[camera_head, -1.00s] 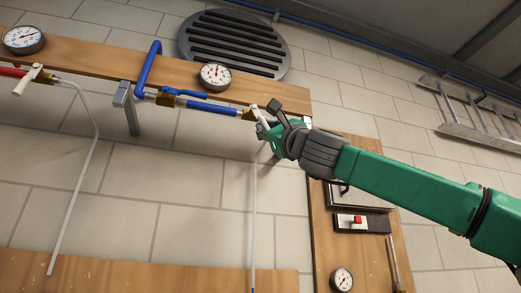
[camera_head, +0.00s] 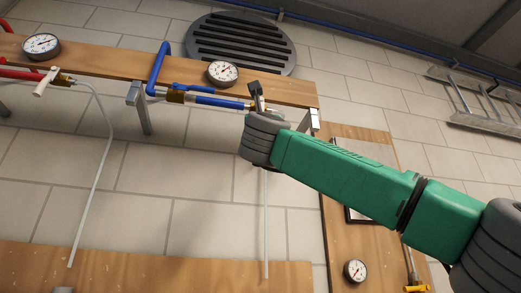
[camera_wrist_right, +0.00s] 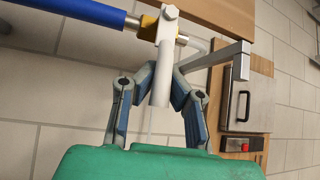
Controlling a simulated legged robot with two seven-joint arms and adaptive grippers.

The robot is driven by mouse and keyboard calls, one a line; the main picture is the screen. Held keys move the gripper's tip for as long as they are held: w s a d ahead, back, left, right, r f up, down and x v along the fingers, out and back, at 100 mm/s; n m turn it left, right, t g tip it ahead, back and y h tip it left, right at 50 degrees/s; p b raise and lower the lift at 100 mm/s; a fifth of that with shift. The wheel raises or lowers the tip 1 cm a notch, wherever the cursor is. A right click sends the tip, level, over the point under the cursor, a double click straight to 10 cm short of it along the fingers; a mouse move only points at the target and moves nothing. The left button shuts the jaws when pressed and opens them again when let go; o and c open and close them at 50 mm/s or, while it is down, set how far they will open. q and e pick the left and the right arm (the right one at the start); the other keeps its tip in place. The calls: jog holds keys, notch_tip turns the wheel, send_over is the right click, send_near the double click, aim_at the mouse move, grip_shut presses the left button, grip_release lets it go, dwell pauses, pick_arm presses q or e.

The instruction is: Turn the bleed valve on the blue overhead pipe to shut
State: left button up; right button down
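There the blue pipe (camera_wrist_right: 98,13) enters the brass body (camera_wrist_right: 149,27) from the left. My right gripper (camera_wrist_right: 163,84) has its two bent fingers closed in on both sides of the lever. In the head view my green forearm hides the gripper and most of the valve. My left gripper is out of view.
A grey bracket (camera_wrist_right: 216,55) juts out just right of the gripper. A gauge (camera_head: 222,73) and round vent (camera_head: 240,42) are above the pipe. A red pipe with another white lever (camera_head: 46,81) is at left. A panel with a gauge (camera_head: 355,270) is at lower right.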

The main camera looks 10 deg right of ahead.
jog(key=shift+s+a+r, duration=0.1)
jog(key=shift+s+a, duration=0.15)
jog(key=c, duration=1.7)
grip_release()
jog(key=shift+s, duration=0.1)
jog(key=shift+o, duration=0.8)
jog(key=shift+s+r, duration=0.2)
jog(key=shift+s, duration=0.3)
jog(key=shift+w+a+f, duration=0.1)
jog(key=shift+w+f, duration=0.2)
jog(key=shift+w, duration=0.25)
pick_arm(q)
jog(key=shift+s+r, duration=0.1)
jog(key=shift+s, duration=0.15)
pick_arm(e)
jog(key=v, duration=1.2)
jog(key=shift+s, duration=0.35)
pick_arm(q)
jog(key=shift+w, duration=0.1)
pick_arm(e)
jog(key=shift+r, duration=0.2)
jog(key=shift+f, duration=0.1)
